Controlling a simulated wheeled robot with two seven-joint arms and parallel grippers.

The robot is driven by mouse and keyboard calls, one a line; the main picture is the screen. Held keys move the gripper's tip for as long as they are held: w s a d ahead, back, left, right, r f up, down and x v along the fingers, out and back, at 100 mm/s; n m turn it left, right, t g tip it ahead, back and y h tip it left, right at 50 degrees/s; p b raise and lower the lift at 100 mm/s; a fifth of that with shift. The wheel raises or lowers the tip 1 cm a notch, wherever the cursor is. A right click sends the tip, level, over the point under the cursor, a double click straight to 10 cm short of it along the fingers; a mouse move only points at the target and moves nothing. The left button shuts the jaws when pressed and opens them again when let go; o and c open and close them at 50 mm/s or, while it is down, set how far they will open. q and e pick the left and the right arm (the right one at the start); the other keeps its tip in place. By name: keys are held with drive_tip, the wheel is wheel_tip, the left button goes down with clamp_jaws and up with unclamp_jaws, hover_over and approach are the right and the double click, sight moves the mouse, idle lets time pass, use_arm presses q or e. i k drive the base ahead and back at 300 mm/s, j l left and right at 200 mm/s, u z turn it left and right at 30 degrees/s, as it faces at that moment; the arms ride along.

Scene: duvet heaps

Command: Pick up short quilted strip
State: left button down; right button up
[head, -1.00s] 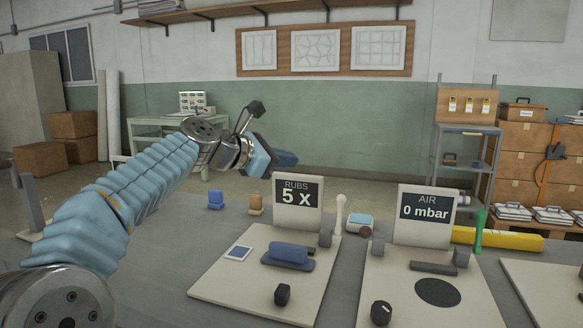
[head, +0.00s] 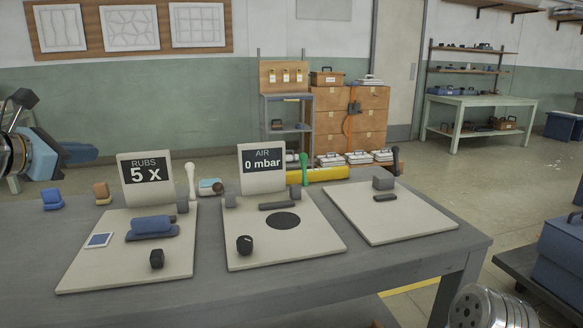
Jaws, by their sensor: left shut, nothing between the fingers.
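I cannot make out a short quilted strip anywhere in the head view. My left gripper (head: 84,154) is at the left edge, raised above the far left part of the grey table (head: 330,272). Its dark blue fingers are shut, with nothing seen between them. On the left board (head: 95,272), below the "RUBS 5 x" sign (head: 148,172), lie a blue block on a dark base (head: 152,225) and a small blue-and-white square (head: 99,240).
The middle board (head: 310,250) has the "0 mbar" sign (head: 262,168), a black disc and a black knob (head: 244,245). The right board (head: 400,228) is mostly bare. A yellow roll (head: 318,174) lies behind.

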sight(148, 227)
drive_tip(key=k+j, duration=0.2)
drive_tip(key=k, duration=0.3)
drive_tip(key=k+j, duration=0.25)
drive_tip(key=k, duration=0.25)
